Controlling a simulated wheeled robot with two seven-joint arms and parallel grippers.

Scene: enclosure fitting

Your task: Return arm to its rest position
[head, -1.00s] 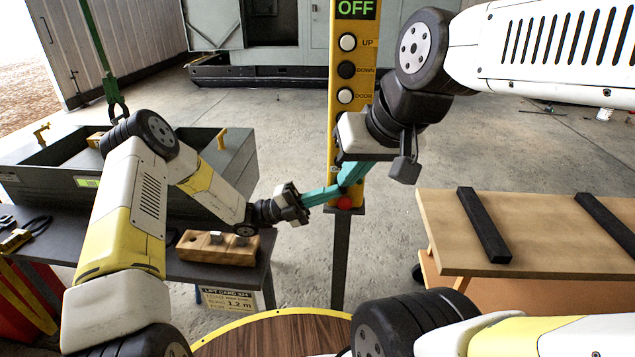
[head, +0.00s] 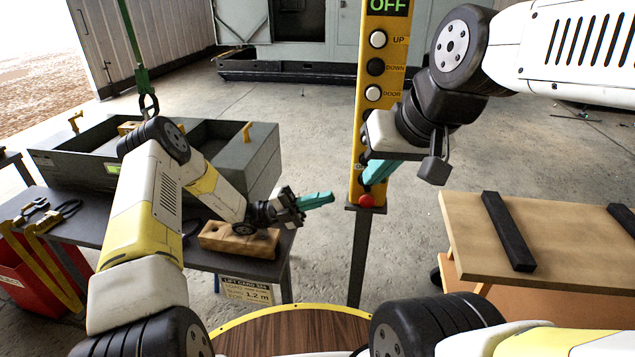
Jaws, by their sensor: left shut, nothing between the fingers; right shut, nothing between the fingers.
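My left arm comes in from the left and reaches over the dark table. Its gripper (head: 316,201), with teal fingers, is shut and empty, just beyond the wooden block and short of the yellow control post. My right arm comes in from the upper right. Its gripper (head: 372,178), also with teal fingers, is shut and empty in front of the lower part of the yellow control post (head: 398,24), above the red button (head: 366,201). The post's display reads OFF. My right gripper's body hides part of the post, and I cannot tell whether its fingers touch it.
A wooden block (head: 232,243) lies under my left wrist. A wooden bench (head: 560,235) with black bars is at right. Open floor lies between.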

